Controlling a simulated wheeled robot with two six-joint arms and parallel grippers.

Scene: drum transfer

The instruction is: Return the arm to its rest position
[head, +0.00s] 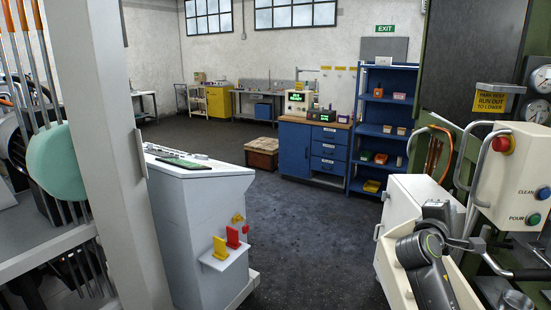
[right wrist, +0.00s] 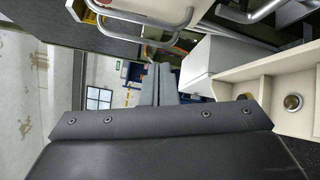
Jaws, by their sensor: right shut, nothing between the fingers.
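My right arm comes up from the bottom right of the head view, in front of the white cabinet. My right gripper (head: 437,208) is the dark grey part at its far end, pointing away into the room. In the right wrist view the two grey fingers (right wrist: 164,72) lie together, shut with nothing between them. Past them show the windows and blue furniture, turned on their side. My left arm and left gripper are not in the head view.
A panel with buttons (head: 518,165) and curved metal rails stand close by the right arm. The white cabinet (head: 398,200) is just behind it. A white console (head: 195,225) stands left. The dark floor (head: 315,250) between is clear. A blue workbench (head: 300,150) is farther back.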

